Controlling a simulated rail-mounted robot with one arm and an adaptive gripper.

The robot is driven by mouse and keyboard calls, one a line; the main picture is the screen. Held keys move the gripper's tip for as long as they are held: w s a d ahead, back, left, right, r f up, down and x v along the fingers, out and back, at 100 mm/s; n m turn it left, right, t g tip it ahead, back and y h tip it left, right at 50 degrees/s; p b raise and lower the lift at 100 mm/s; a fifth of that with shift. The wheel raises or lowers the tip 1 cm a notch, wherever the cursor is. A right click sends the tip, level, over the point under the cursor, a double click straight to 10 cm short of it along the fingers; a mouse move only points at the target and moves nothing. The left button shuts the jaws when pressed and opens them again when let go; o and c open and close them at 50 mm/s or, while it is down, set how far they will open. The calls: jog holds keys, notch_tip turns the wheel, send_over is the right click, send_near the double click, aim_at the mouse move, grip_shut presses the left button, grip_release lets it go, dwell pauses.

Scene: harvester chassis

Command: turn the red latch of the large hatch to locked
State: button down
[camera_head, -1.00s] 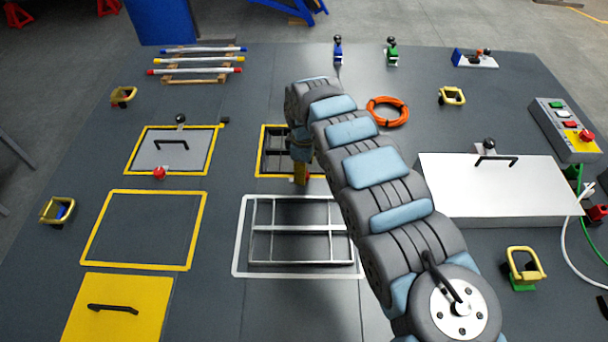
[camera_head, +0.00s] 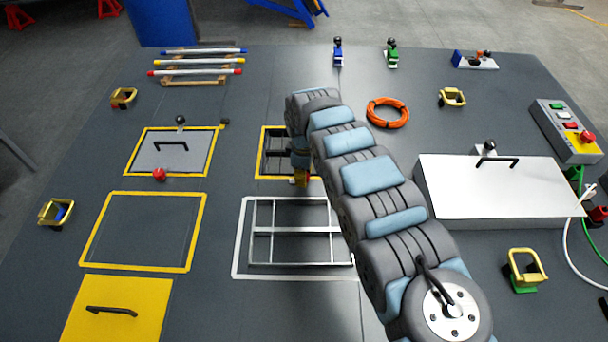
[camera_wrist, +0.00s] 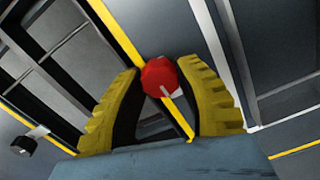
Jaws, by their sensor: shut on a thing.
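A red latch knob (camera_wrist: 158,75) with a small pale mark sits between the two yellow ribbed fingers of my gripper (camera_wrist: 162,84) in the wrist view. The fingers are closed around it, one on each side. A yellow frame strip runs beside and below the knob. In the head view my gripper (camera_head: 301,178) points down at the lower right edge of the yellow-framed grid opening (camera_head: 268,176), just above the larger white-framed opening (camera_head: 236,235). There my wrist and fingers hide the knob. I cannot tell which way the latch is turned.
A grey hatch panel (camera_head: 150,152) with a black handle and another red knob (camera_head: 159,174) lies to the left. A yellow panel (camera_head: 120,320) is at front left. A white box (camera_head: 490,195) and an orange cable coil (camera_head: 388,112) are right of my arm.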

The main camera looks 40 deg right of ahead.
jog(key=shift+m+p, duration=0.3)
jog(key=shift+p, duration=0.1)
jog(key=shift+a+r+m+p, duration=0.1)
jog(key=shift+r+m+p, duration=0.1)
jog(key=shift+m+p, duration=1)
jog(key=shift+p, duration=0.3)
jog(key=m+p, duration=0.2)
jog(key=m, duration=0.2)
jog(key=shift+f+m+p, duration=0.1)
jog(key=shift+m+p, duration=0.2)
jog(key=m+p, duration=0.1)
jog(key=m, duration=0.9)
jog(key=shift+f+p, duration=0.1)
jog(key=shift+p, duration=0.25)
jog(key=shift+m, duration=0.3)
